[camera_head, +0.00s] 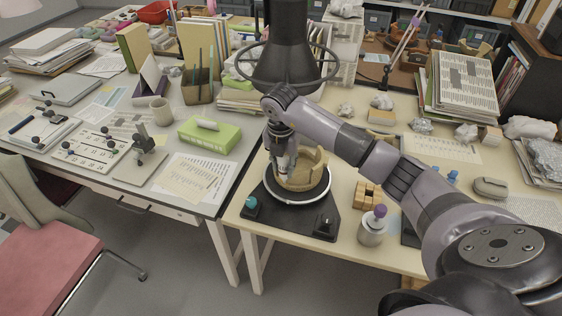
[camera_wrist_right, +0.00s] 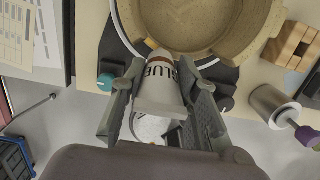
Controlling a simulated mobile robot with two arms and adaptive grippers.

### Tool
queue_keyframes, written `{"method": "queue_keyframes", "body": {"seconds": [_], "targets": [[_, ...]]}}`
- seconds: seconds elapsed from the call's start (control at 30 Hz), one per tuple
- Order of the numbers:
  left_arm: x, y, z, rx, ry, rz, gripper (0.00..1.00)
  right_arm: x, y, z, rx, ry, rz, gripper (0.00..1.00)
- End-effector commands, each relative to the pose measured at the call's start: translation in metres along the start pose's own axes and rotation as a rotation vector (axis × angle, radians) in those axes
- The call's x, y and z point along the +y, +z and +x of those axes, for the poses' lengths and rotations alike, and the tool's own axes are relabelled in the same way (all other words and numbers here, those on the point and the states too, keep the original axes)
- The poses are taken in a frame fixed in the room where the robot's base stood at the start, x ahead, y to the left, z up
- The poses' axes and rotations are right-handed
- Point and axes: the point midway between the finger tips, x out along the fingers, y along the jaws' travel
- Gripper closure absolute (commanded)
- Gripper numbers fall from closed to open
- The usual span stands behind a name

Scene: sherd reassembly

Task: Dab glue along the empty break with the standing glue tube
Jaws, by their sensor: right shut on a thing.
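The tan clay vessel (camera_head: 314,166) with a broken, stepped rim sits on the round turntable with a pale ring (camera_head: 318,198). In the right wrist view the vessel (camera_wrist_right: 225,15) fills the top, its hollow inside facing me. My right gripper (camera_head: 284,163) is over the vessel's left front side. It is shut on the white glue tube (camera_wrist_right: 160,88), which has dark "GLUE" lettering. The tube's narrow end points at the vessel's near wall; I cannot tell whether it touches. The arm and tube hide part of the vessel in the head view. My left gripper is not in view.
The turntable's black base has a teal knob (camera_head: 250,203) and a black knob (camera_head: 325,223). To its right stand wooden blocks (camera_head: 368,195) and a metal pot with a purple top (camera_head: 373,228). A green box (camera_head: 210,135) and papers lie on the left table.

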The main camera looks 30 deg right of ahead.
Motion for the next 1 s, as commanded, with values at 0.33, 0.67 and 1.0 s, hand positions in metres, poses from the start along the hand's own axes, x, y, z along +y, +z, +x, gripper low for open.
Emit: {"method": "queue_keyframes", "body": {"seconds": [0.33,0.67,1.0], "targets": [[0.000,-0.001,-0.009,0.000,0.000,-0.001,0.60,-0.017,-0.003,-0.005,0.000,-0.001,0.001,0.87],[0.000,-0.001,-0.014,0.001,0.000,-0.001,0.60,-0.033,-0.002,-0.008,-0.001,-0.001,0.001,0.87],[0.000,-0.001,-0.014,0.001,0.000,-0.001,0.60,-0.049,0.002,-0.007,-0.001,0.000,0.001,0.87]]}}
